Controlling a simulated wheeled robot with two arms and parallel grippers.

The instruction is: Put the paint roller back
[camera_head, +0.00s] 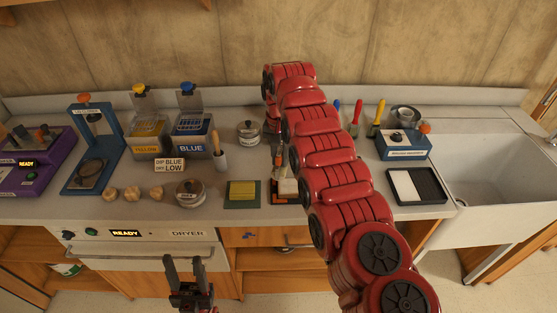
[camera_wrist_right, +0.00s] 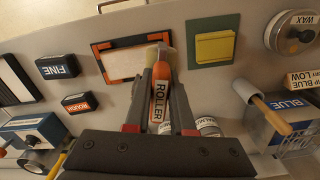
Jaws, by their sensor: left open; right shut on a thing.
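The paint roller (camera_wrist_right: 160,100) has an orange handle labelled ROLLER and, in the right wrist view, points up the picture between my fingers. My right gripper (camera_wrist_right: 160,118) is shut on its handle. A pale roller head shows just beyond the fingertips, over or beside the edge of a dark tray with an orange outline (camera_wrist_right: 98,62); I cannot tell whether they touch. This tray shows in the head view (camera_head: 292,201) on the counter, partly behind my right arm. My left gripper (camera_head: 186,268) is open and empty, low in front of the dryer.
A yellow sponge on a green mat (camera_head: 228,206) lies left of the outlined tray. FINE (camera_wrist_right: 57,67) and ROUGH (camera_wrist_right: 76,103) blocks lie on its other side. A wax tin (camera_head: 190,192), brush (camera_head: 219,155) and blue dip tank (camera_head: 193,135) stand left. The sink (camera_head: 490,180) is right.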

